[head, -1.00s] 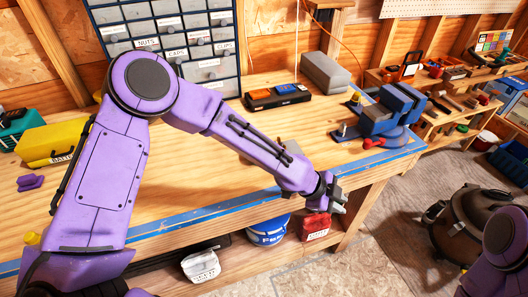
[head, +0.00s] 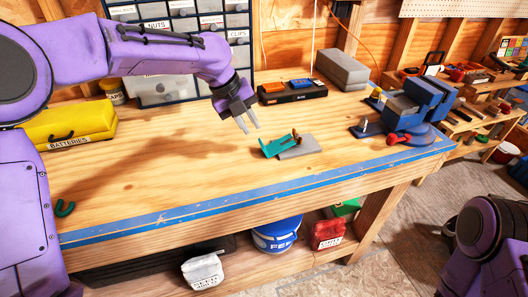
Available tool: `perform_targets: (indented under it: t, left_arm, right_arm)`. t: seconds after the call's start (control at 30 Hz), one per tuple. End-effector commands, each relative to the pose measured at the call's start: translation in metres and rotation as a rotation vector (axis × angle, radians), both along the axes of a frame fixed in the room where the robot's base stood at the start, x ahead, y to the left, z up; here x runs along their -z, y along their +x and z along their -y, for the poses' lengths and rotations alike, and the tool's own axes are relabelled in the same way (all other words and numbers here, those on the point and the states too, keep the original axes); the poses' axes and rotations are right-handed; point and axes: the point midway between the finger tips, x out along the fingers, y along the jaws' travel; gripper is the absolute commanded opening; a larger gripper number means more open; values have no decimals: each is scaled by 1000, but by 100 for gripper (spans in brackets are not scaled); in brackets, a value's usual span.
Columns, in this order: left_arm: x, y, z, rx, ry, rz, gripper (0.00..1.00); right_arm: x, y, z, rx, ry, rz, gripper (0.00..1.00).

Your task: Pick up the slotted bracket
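A teal piece with upturned ends (head: 280,145) lies on the bench, partly over or against a flat grey piece (head: 300,148). The teal piece looks like a bracket, but its slots are too small to make out; I cannot tell for sure which of the two is the slotted bracket. My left gripper (head: 250,127) hangs above the bench to the left of and behind the teal piece. Its two fingers are apart, pointing down, with nothing between them. My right arm shows at the lower right; its gripper is out of view.
A wooden bench (head: 180,175) has blue tape along its front edge. A blue vise (head: 405,110) stands at the right, a black organizer (head: 290,92) and grey block (head: 342,70) behind. A yellow batteries case (head: 70,125) and teal hook (head: 65,208) are at the left. The middle is clear.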

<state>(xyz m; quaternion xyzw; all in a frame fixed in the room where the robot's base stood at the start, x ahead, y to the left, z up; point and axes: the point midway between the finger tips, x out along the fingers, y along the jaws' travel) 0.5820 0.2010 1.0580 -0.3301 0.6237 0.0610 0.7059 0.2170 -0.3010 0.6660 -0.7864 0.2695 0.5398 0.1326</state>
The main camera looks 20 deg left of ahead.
Motion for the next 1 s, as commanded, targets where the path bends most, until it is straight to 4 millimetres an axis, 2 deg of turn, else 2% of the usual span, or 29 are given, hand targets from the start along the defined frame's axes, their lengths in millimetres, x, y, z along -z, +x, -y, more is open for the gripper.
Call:
perform_targets:
  t: [0.33, 0.5, 0.7, 0.73, 0.8, 1.0]
  left_arm:
    - [46, 5, 18, -5, 3, -7, 21]
    - [68, 10, 26, -6, 0, -2, 21]
    - [70, 11, 26, -6, -2, -1, 21]
    - [70, 11, 26, -6, -2, -1, 18]
    - [70, 11, 26, -6, -2, -1, 0]
    - [69, 11, 26, -7, -2, -1, 0]
  right_arm:
    - [-17, 0, 0, 0, 0, 0, 43]
    - [-20, 0, 0, 0, 0, 0, 43]
    - [-19, 0, 0, 0, 0, 0, 43]
    - [-19, 0, 0, 0, 0, 0, 43]
    - [-19, 0, 0, 0, 0, 0, 43]
    - [-19, 0, 0, 0, 0, 0, 43]
